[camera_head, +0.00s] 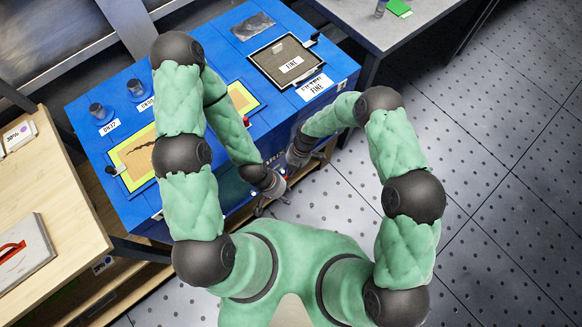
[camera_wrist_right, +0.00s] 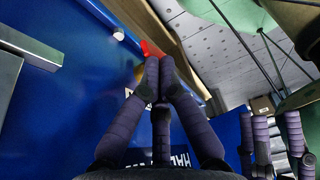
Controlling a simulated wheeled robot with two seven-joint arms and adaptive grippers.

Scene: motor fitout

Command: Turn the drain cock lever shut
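The drain cock's red lever (camera_wrist_right: 151,48) shows in the right wrist view, just beyond my right gripper's fingertips, with a small brass-coloured part (camera_wrist_right: 139,72) beside it. My right gripper (camera_wrist_right: 160,66) has its fingers closed together at the tips. They overlap the lever's near edge in the picture; I cannot tell whether they touch it, and I see nothing held between them. In the head view my right gripper (camera_head: 297,160) is beside the front of the blue cabinet (camera_head: 225,193), and the lever cannot be made out there. My left gripper (camera_head: 272,202) is below it, fingers apart and empty.
The cabinet top carries a framed dark panel (camera_head: 268,71), a yellow-edged window (camera_head: 131,168) and dark knobs. A wooden bench (camera_head: 75,212) stands at the left and a grey table (camera_head: 352,22) at the back right. The perforated floor (camera_head: 500,200) at the right is clear.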

